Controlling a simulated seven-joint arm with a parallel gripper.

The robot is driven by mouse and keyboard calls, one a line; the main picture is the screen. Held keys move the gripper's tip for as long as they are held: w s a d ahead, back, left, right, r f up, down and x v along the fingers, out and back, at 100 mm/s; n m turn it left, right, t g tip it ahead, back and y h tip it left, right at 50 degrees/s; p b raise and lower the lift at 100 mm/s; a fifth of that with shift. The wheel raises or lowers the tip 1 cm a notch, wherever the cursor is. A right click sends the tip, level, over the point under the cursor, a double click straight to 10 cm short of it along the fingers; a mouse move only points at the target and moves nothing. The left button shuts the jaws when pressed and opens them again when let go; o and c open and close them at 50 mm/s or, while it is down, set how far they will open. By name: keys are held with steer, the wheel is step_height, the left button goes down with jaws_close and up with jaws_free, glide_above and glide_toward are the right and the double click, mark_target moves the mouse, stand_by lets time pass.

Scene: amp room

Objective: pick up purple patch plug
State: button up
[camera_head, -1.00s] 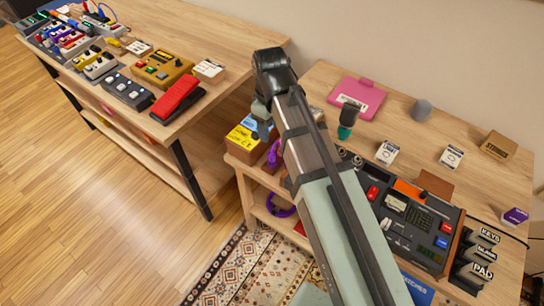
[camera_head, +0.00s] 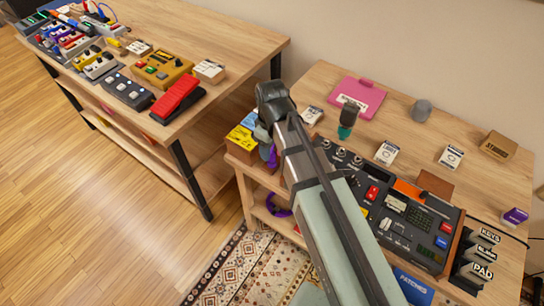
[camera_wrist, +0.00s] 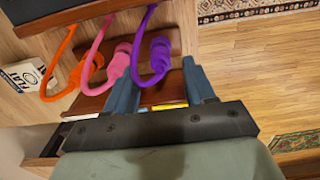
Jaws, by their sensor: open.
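In the wrist view the purple patch plug (camera_wrist: 160,52) hangs on a looped purple cable, in front of a reddish-brown surface. My gripper (camera_wrist: 158,72) is open, its two blue-grey fingers pointing towards the plug, which lies near the tips and between them in the picture. I cannot tell whether they touch it. A pink plug (camera_wrist: 120,63) hangs just left, close to the left finger. An orange cable (camera_wrist: 64,60) loops farther left. In the head view my gripper (camera_head: 267,138) is at the desk's left edge, partly covering the purple plug (camera_head: 272,158).
A yellow box (camera_head: 243,137) sits beside the gripper on the desk. The mixer-like console (camera_head: 400,215) lies to the right. The pedal table (camera_head: 215,45) stands left. A white card box (camera_wrist: 30,75) stands left of the cables; open floor (camera_wrist: 265,70) shows on the right.

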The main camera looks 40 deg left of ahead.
mark_target(272, 152)
steer(key=shift+d+f, duration=0.2)
steer(key=shift+f, duration=1.7)
jaws_close()
